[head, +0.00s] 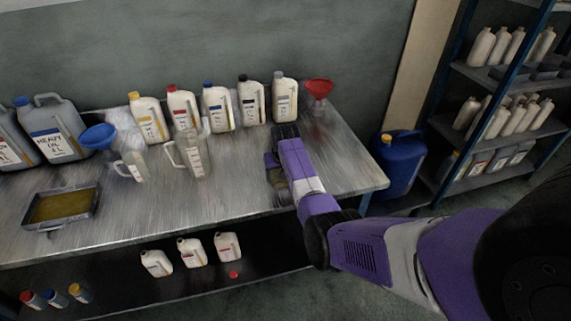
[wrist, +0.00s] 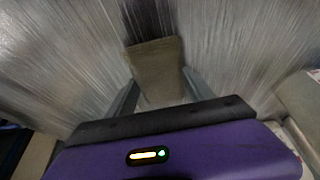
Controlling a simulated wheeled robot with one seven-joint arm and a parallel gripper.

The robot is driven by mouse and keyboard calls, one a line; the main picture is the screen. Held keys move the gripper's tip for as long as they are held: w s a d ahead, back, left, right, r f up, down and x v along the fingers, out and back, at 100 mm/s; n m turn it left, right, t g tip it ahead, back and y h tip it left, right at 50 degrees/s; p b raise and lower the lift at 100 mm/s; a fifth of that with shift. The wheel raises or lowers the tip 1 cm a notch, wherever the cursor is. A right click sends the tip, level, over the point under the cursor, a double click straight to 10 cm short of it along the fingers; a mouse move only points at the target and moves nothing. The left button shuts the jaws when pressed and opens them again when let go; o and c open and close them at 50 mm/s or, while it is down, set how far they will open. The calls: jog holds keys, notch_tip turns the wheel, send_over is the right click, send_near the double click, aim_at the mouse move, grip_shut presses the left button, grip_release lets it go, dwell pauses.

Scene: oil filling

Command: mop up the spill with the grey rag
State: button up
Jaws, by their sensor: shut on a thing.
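The grey rag (wrist: 156,68) shows in the wrist view as a grey-brown, folded block between the fingers of my gripper (wrist: 158,95). My gripper is shut on it, low over the metal bench. In the head view my gripper (head: 277,178) is over the right part of the bench, and a bit of the rag (head: 284,196) shows below it, partly hidden by my arm. I cannot tell whether the rag touches the bench. No spill stands out clearly. A dark streak on the bench beyond the rag in the wrist view could be spill or reflection.
The metal bench (head: 235,215) carries a row of oil bottles (head: 217,108) at the back and a red funnel (head: 319,89). Clear measuring jugs (head: 193,155) stand left of my gripper. An oil tray (head: 60,207) is at the left. A blue can (head: 401,165) stands right.

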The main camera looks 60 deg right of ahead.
aim_at(266, 183)
jog(key=a, duration=0.1)
jog(key=w+a+p, duration=0.1)
jog(key=a, duration=0.1)
jog(key=w+a, duration=0.1)
jog(key=a, duration=0.1)
jog(key=shift+w+a+p, duration=0.1)
jog(key=shift+a+p, duration=0.05)
jog(key=shift+p, duration=0.2)
jog(key=d+b, duration=0.7)
jog(key=d, duration=0.3)
jog(key=shift+f+b, duration=0.1)
jog(key=shift+b, duration=0.25)
jog(key=a+p, duration=0.1)
jog(key=p, duration=0.1)
jog(key=s+a+p, duration=0.1)
jog(key=a+p, duration=0.1)
jog(key=s+a+p, duration=0.1)
jog(key=p, duration=0.1)
jog(key=shift+a+r, duration=0.25)
jog(key=shift+r, duration=0.05)
jog(key=shift+a+f, duration=0.2)
jog(key=shift+a, duration=0.05)
notch_tip(266, 183, up, 5)
jog(key=p, duration=0.4)
jog(key=shift+p, duration=0.3)
jog(key=shift+r, duration=1.05)
